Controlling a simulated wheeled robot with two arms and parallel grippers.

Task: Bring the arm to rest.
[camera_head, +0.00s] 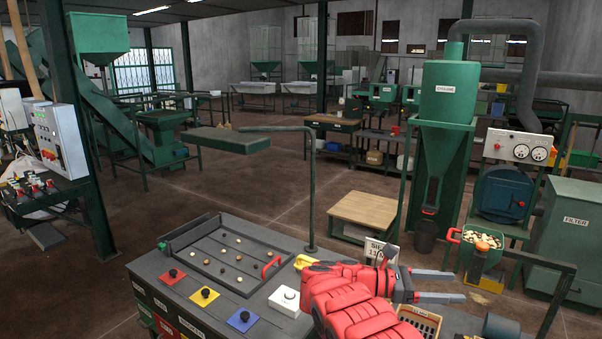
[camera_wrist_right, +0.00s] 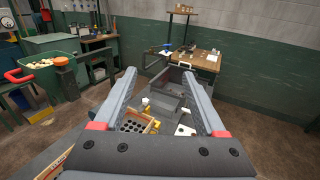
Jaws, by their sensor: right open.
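My right arm is red and reaches over the console from the front of the head view. My right gripper (camera_head: 460,286) points to the right, with its two grey fingers apart and nothing between them. In the right wrist view the same gripper (camera_wrist_right: 159,74) is open and empty, above a work surface. My left gripper does not show in either view.
The console holds a dark tray (camera_head: 221,255) with several small balls, knobs on red, yellow and blue plates, and a white box (camera_head: 289,301). A wooden crate (camera_head: 420,321) sits below my gripper. A green bin (camera_head: 480,246) with pale pieces stands close to its right.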

